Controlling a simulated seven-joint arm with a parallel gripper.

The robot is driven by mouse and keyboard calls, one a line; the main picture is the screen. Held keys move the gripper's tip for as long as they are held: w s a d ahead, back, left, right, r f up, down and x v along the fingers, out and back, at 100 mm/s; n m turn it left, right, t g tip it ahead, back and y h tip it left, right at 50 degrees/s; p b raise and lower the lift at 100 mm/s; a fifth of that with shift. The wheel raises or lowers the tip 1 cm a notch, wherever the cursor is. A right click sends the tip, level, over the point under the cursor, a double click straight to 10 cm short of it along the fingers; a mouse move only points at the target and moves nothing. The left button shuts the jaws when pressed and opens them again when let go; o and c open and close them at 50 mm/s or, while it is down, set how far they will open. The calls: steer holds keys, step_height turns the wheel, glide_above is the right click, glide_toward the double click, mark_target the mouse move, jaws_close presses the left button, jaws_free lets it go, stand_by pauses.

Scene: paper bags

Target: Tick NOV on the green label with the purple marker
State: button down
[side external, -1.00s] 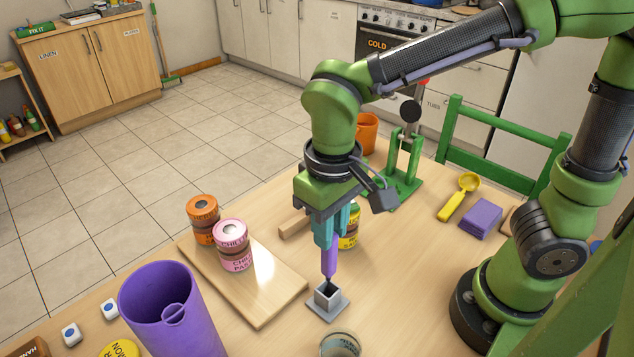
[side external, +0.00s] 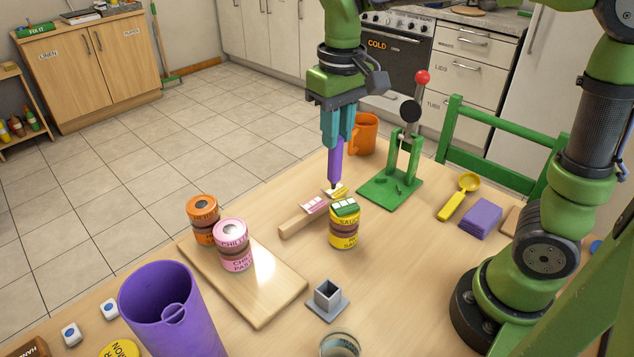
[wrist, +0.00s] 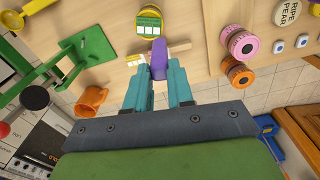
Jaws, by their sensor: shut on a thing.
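My gripper (side external: 339,138) is shut on the purple marker (side external: 335,163), which points tip down. The marker's tip is close to a small yellow label (side external: 337,190) near the end of a wooden block; I cannot tell whether it touches. The green label (side external: 345,207) lies on top of a yellow jar (side external: 344,232), just in front of the marker. The wrist view shows the green-topped jar (wrist: 149,22) beyond the marker (wrist: 158,57). The print on the label is too small to read. A pink label (side external: 314,206) lies on the wooden block (side external: 297,224).
A grey square holder (side external: 328,301) stands empty in front. A board (side external: 262,290) with orange and pink jars lies left. A green press (side external: 400,170) and an orange mug (side external: 364,134) stand behind. A purple cup (side external: 172,320) is front left.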

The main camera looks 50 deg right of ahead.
mark_target(339, 150)
steer(key=shift+w+d+r+n, duration=0.15)
steer(key=shift+d+r+n, duration=0.2)
steer(key=shift+r, duration=0.25)
steer(key=shift+r+n, duration=0.25)
steer(key=shift+s, duration=0.2)
steer(key=shift+f, duration=3.1)
